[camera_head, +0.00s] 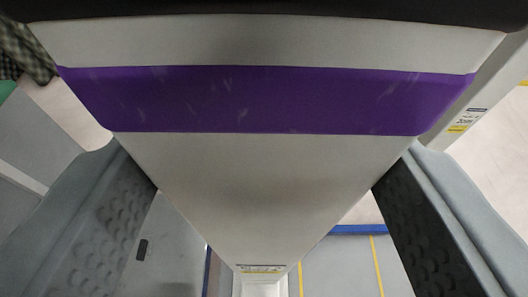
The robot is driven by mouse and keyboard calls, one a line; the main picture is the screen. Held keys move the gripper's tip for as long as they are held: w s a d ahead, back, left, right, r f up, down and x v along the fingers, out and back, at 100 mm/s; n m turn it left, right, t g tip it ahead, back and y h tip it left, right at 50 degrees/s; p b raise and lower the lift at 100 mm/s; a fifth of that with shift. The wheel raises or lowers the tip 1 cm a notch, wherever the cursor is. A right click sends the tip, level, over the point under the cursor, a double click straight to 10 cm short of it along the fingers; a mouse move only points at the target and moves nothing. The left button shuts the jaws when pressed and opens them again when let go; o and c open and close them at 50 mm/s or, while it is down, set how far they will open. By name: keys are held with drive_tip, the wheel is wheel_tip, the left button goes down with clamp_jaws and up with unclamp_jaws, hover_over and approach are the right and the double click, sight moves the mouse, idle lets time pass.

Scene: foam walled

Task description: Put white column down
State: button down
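The white column (262,190) fills the middle of the view, close to the camera. A wide purple band (255,100) runs across it, and it narrows toward the bottom of the picture. A small label sits near its narrow lower end. My gripper (265,205) has one grey finger on each side of the column, with textured inner pads. Both fingers meet the column's edges, so it appears held between them. The column hides much of what lies behind it, and its foot cannot be clearly seen.
Grey floor with yellow lines (376,262) and a blue strip (358,229) shows below right. A small dark object (142,249) lies on grey surface at lower left. A white post with a label (468,119) stands at right. Checkered material (27,52) is at upper left.

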drive_tip(key=shift+c, duration=1.8)
unclamp_jaws()
drive_tip(key=shift+f, duration=0.1)
drive_tip(key=v, duration=1.2)
